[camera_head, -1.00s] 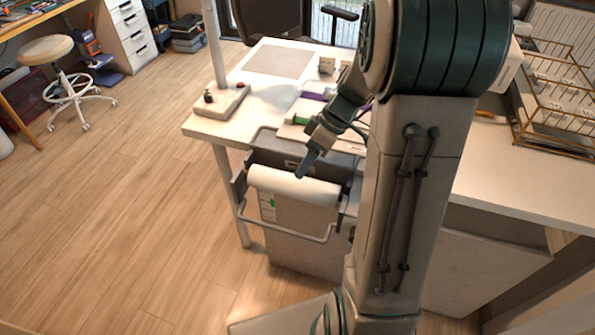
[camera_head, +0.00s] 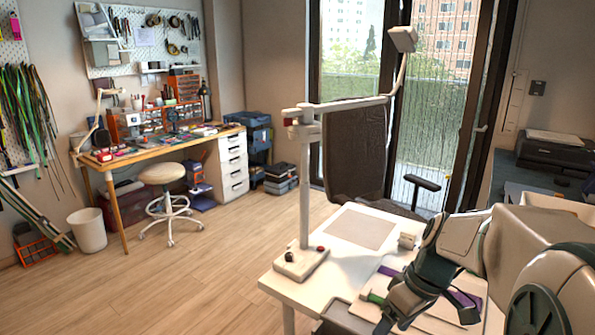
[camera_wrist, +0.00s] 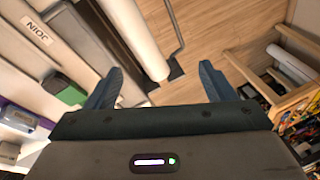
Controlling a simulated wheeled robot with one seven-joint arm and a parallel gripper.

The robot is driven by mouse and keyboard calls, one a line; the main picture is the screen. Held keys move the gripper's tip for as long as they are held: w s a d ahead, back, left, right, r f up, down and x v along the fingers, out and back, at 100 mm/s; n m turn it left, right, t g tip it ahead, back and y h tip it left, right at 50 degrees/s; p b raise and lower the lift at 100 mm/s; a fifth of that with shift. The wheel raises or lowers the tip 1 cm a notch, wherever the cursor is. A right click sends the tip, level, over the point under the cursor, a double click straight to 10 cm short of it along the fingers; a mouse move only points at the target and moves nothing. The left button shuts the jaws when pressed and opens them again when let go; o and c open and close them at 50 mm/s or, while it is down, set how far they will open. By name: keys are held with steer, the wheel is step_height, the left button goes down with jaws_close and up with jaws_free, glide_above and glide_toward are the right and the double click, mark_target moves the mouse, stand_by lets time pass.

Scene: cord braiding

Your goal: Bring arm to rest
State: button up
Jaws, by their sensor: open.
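My gripper (camera_head: 428,316) is at the lower right of the head view, in front of the white table. Its two dark fingers are spread apart and nothing is between them. In the wrist view the same fingers (camera_wrist: 160,84) stand apart, with floor and part of a white roll (camera_wrist: 136,36) beyond them. My arm comes in from the right edge of the head view, bent, and covers part of the table. Its lower links are out of view.
The white table (camera_head: 290,290) carries a post with a side arm (camera_head: 306,190), a grey mat (camera_head: 352,227) and a green-ended item (camera_head: 375,298). A wooden frame (camera_wrist: 262,75) stands at right in the wrist view. Open floor (camera_head: 170,290) lies left of the table.

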steer(key=s+a+r+m+t+h+p, duration=0.2)
steer(key=s+a+r+m+h+p, duration=0.1)
steer(key=s+r+m+p, duration=0.3)
steer(key=shift+s+a+r+m+t+h+p, duration=0.4)
steer(key=shift+s+r, duration=0.6)
steer(key=shift+s, duration=0.6)
